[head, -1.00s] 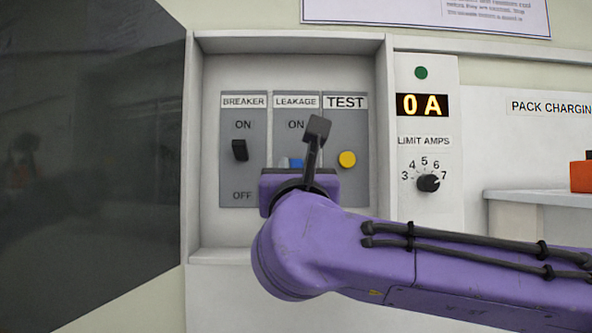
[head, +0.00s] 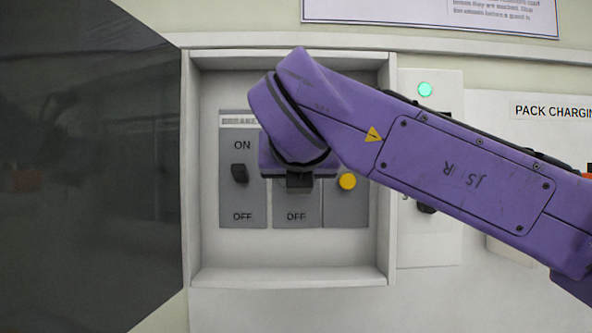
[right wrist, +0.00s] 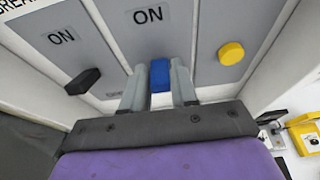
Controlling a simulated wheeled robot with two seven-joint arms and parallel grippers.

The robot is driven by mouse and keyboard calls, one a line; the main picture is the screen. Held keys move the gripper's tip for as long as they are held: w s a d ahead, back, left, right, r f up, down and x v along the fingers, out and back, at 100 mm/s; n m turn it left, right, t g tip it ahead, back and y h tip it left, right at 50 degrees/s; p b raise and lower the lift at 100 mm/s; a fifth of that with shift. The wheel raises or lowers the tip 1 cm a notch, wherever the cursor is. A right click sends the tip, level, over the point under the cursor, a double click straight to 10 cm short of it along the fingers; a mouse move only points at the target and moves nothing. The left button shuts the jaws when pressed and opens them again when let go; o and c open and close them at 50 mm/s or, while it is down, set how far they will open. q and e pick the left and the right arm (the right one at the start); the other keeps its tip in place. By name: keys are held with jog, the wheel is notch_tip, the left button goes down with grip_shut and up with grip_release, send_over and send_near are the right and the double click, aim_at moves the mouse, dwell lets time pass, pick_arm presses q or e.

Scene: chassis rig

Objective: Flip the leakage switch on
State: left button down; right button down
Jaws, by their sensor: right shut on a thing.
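The leakage switch (right wrist: 159,74) is a blue lever on the grey middle plate, below its ON label in the right wrist view. My right gripper (right wrist: 160,78) has one grey finger on each side of the lever and is shut on it. In the head view my purple right arm covers the lever and upper part of the leakage plate (head: 296,217); only its OFF label shows. Whether the lever is up or down is not clear. My left gripper is not in view.
The black breaker switch (head: 240,173) is left of the leakage plate. The yellow test button (head: 347,181) is close on the right. The box rim (head: 290,276) surrounds the plates. A green lamp (head: 425,89) is lit; my arm hides the display below it.

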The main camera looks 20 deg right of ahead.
jog(key=shift+w+r+g+y, duration=0.15)
jog(key=shift+r+g, duration=0.05)
jog(key=shift+g, duration=0.4)
jog(key=shift+w+r+g+y, duration=0.1)
jog(key=shift+r+g+y, duration=0.1)
jog(key=shift+g, duration=0.4)
jog(key=c, duration=1.1)
grip_release()
jog(key=shift+o, duration=0.7)
jog(key=shift+w+d, duration=0.1)
jog(key=shift+w, duration=0.1)
jog(key=v, duration=1)
jog(key=shift+s+r, duration=0.15)
jog(key=shift+r, duration=0.15)
